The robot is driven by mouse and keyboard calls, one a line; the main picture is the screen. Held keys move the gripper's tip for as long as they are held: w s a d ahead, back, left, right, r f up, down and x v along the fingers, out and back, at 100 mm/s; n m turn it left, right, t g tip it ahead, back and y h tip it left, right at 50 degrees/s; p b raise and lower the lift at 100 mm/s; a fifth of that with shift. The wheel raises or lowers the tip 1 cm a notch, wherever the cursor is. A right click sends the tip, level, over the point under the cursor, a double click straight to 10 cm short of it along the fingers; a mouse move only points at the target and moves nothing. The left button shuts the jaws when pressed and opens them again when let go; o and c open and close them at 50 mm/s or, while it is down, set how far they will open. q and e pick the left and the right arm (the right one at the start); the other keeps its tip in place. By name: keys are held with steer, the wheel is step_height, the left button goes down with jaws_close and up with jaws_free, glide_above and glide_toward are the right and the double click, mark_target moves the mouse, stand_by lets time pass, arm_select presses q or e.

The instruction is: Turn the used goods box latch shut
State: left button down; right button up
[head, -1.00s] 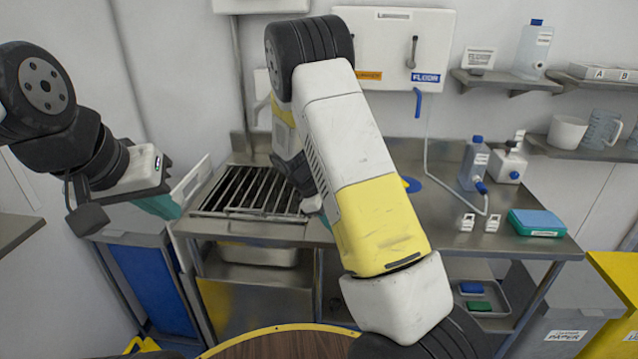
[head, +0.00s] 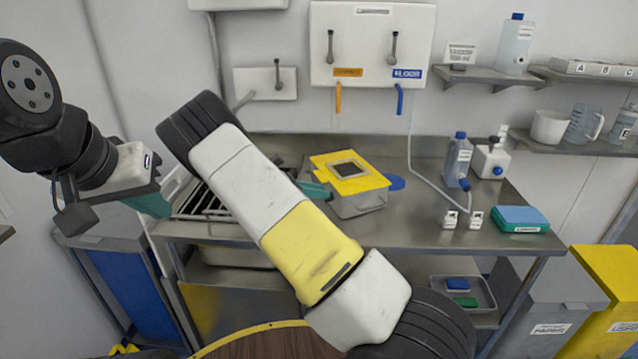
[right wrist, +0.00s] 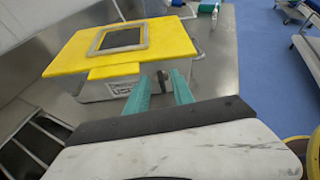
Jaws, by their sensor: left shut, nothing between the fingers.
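The used goods box (head: 358,204) is a grey box with a yellow lid (head: 372,183) on the steel counter. The lid has a grey-framed window. In the right wrist view its lid (right wrist: 165,50) looks closed, and a yellow tab (right wrist: 113,72) sticks out at the near edge above a label. I cannot tell whether this tab is the latch. My right gripper (right wrist: 160,74) is open and empty, its teal fingertips close to the box's near side; contact is unclear. My left gripper (head: 150,206) is shut and empty, left of the counter's rack.
A blue disc (head: 397,183), a bottle (head: 458,160) and a teal case (head: 521,219) are to the right. Orange (head: 339,97) and blue (head: 400,99) spouts hang above. The counter's front middle is clear.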

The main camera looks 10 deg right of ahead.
steer(key=shift+d+f, duration=0.2)
steer(key=shift+d, duration=0.25)
jaws_close()
steer(key=shift+s+m+t, duration=0.15)
steer(key=shift+m+t, duration=0.35)
jaws_free()
